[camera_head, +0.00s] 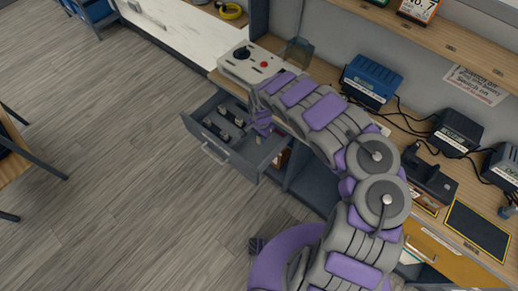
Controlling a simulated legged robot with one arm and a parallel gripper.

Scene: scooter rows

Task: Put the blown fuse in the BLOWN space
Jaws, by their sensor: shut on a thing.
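My gripper (262,127) is purple and grey and points down over the right side of an open grey drawer (247,158). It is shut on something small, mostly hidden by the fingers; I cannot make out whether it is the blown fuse. Several small dark pieces (222,128) sit in the drawer, left of my gripper. They are too small to identify. No BLOWN label can be read in this view, so I cannot tell which space is which.
A white box (250,63) with a red button stands on the bench behind the drawer. A blue charger (371,80) and black chargers (456,133) stand farther right. A dark mat (478,232) lies at the bench's right. The floor (110,160) left of the drawer is clear.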

